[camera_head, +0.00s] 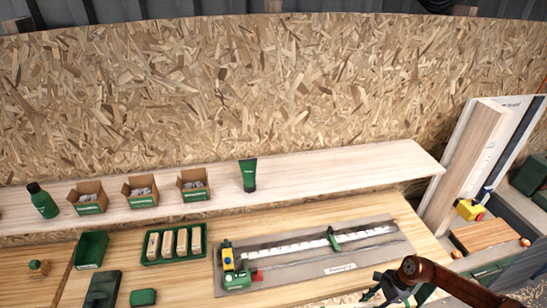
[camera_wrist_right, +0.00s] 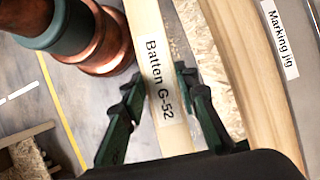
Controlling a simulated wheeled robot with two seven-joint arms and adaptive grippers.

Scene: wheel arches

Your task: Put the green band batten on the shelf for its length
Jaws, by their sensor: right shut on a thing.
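A pale wooden batten (camera_wrist_right: 172,128) labelled "Batten G-52" runs between the fingers of my right gripper (camera_wrist_right: 158,82) in the right wrist view. The gripper is shut on it; no green band shows on the visible part. In the head view my right gripper (camera_head: 396,290) is at the bottom edge, just in front of the marking jig (camera_head: 300,262); I cannot make out the batten there. A long pale wooden shelf (camera_head: 310,170) runs along the back wall. A white upright unit (camera_head: 462,165) with a small, unclear label stands at the right. My left gripper is out of view.
The shelf holds a green bottle (camera_head: 43,200), several small boxes (camera_head: 140,192) and a green tube (camera_head: 248,175). Green trays (camera_head: 91,250) and a block holder (camera_head: 174,243) lie on the bench left of the jig. The shelf's right half is clear.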

